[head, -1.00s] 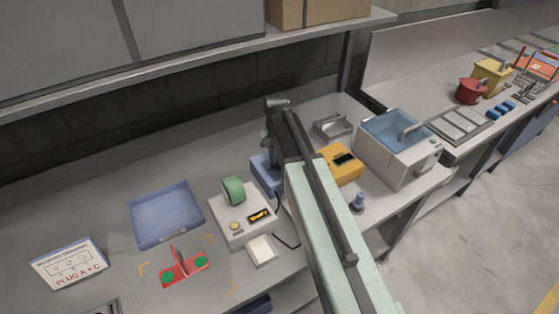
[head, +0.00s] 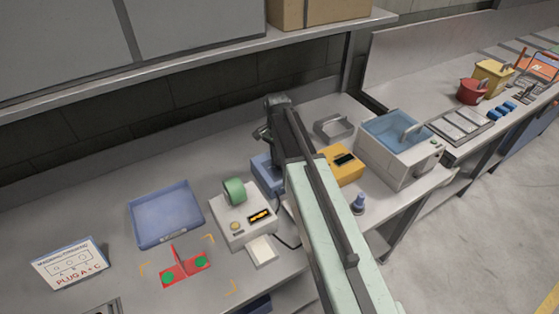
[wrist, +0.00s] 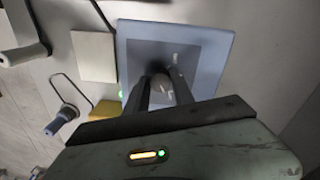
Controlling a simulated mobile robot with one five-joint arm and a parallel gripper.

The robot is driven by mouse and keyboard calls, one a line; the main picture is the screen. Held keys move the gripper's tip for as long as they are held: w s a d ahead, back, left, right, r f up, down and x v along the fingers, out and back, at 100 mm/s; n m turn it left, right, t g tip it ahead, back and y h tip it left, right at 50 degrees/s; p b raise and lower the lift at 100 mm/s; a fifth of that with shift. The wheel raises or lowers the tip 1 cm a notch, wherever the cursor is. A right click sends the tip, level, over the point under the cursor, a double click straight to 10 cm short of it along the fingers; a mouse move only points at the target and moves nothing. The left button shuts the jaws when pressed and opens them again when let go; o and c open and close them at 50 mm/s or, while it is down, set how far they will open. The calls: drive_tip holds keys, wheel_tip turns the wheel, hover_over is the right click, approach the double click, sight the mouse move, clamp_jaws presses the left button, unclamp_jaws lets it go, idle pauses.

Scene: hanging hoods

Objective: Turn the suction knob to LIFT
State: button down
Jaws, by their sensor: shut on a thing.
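The blue suction box (head: 266,174) stands on the bench, partly hidden behind my arm in the head view. Its flat blue top (wrist: 205,50) fills the upper middle of the wrist view. My gripper (wrist: 162,78) reaches down over this top, with its fingers on either side of the grey suction knob (wrist: 161,92) and shut on it. The fingers cover much of the knob. Small pale marks show beside it, too small to read, so I cannot tell the knob's setting. In the head view my gripper (head: 264,133) is small and its jaws are unclear.
A blue tray (head: 166,214) lies further left. A pale pad (wrist: 93,56), a dark cable and a blue-tipped tool (wrist: 55,125) show in the wrist view.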

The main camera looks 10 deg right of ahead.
sight(278, 162)
idle(0.3)
drive_tip(key=c, duration=1.1)
unclamp_jaws()
drive_tip(key=shift+r, duration=0.1)
wheel_tip(278, 162, up, 8)
drive_tip(key=p, duration=0.8)
drive_tip(key=shift+w+a, duration=0.1)
drive_tip(key=shift+w, duration=0.05)
drive_tip(key=shift+f, duration=0.2)
drive_tip(key=shift+f, duration=0.1)
